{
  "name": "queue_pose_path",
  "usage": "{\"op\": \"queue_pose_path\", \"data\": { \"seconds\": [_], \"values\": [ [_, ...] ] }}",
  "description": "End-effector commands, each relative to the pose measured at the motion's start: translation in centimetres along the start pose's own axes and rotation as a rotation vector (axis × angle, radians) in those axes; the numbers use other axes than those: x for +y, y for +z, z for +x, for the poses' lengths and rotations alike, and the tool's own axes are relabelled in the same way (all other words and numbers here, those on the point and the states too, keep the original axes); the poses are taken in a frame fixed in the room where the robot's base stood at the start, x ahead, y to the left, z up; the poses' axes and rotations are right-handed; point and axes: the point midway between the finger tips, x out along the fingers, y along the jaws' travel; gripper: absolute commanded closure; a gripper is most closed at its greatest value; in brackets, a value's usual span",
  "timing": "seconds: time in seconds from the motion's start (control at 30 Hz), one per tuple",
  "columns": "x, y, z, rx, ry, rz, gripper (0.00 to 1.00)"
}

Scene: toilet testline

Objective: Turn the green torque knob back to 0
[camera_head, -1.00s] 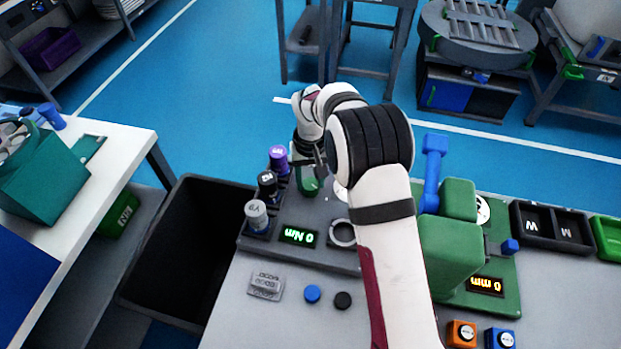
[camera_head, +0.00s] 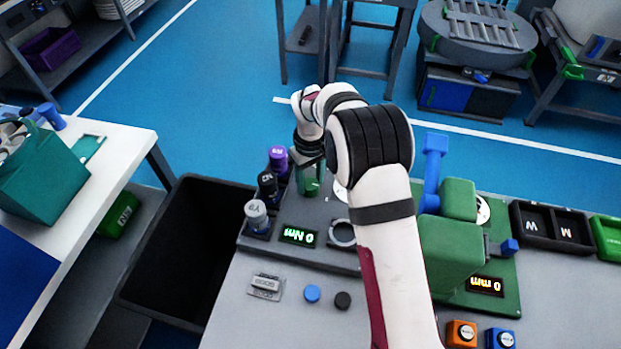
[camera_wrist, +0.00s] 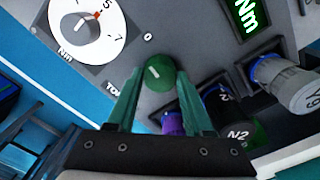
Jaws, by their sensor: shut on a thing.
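The green torque knob (camera_wrist: 162,72) is round, with a short white line on its top, in the wrist view. It stands on a grey panel (camera_wrist: 195,40), with a printed 0 close beside it. My gripper (camera_wrist: 160,80) has its two teal fingers on either side of the knob and is shut on it. In the head view my gripper (camera_head: 310,172) points down over the knob, and its fingers cover most of it. A green display (camera_head: 299,236) reads 0 Nm. A white dial (camera_wrist: 88,28) with a red pointer sits beside the knob.
Purple (camera_head: 278,158), black (camera_head: 268,184) and grey (camera_head: 257,214) capped cylinders stand close to the left of my gripper. A black bin (camera_head: 185,245) is further left. A green device (camera_head: 455,240) with a blue lever (camera_head: 432,172) stands right of my arm.

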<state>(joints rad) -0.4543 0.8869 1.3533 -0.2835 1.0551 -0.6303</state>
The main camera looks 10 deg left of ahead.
Motion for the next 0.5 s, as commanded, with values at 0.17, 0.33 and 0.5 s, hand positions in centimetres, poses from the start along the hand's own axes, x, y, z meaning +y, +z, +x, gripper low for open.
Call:
{"op": "queue_pose_path", "data": {
  "seconds": [0.17,0.33,0.5],
  "values": [
    [0.09,-0.14,-0.06,0.005,0.003,-0.003,1.00],
    [0.07,-0.12,-0.05,0.004,0.003,-0.002,0.32],
    [0.04,-0.08,-0.03,0.003,0.002,-0.001,0.19]
  ]
}}
